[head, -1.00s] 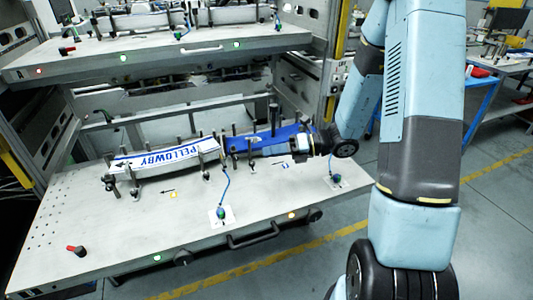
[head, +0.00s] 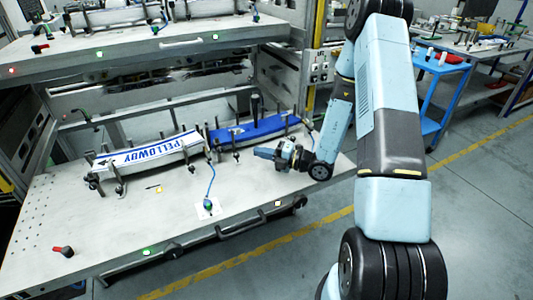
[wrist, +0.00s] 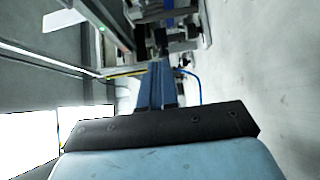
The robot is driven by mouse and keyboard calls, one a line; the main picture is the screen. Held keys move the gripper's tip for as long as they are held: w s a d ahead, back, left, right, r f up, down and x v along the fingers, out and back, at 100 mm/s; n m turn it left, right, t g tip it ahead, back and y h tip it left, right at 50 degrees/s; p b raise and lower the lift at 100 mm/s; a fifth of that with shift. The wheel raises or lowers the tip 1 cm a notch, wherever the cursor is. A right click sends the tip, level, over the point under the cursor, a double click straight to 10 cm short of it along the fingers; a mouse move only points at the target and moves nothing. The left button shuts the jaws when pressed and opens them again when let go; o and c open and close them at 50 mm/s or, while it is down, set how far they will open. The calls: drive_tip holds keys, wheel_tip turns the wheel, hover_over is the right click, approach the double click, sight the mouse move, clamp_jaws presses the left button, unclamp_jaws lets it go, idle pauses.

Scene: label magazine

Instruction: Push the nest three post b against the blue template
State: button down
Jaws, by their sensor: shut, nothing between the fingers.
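The blue template (head: 245,128) lies on the lower shelf among several short dark posts, at the right end of the white PELLOWBY strip (head: 150,152). Posts stand along its front edge, one near its left front (head: 237,156) and another near its right part (head: 287,131). I cannot tell which post is nest three post b. My gripper (head: 257,152) is shut and empty, in front of the template and pointing left, apart from it in the picture. In the wrist view my closed fingers (wrist: 161,82) point toward dark fixture parts, with a blue strip at the top edge (wrist: 168,12).
A blue cable (head: 211,180) runs to a green-lit connector (head: 208,204) on the shelf (head: 110,220). A red-handled part (head: 63,251) lies front left. The upper shelf (head: 130,55) overhangs the back.

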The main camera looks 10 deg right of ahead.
sight(241, 156)
drive_tip(key=x, duration=0.6)
drive_tip(key=shift+a, duration=0.15)
drive_tip(key=shift+w+a, duration=0.2)
drive_tip(key=shift+w, duration=1)
drive_tip(key=shift+w+a, duration=0.25)
drive_tip(key=shift+w, duration=0.45)
drive_tip(key=shift+w+a, duration=0.2)
drive_tip(key=shift+w, duration=0.75)
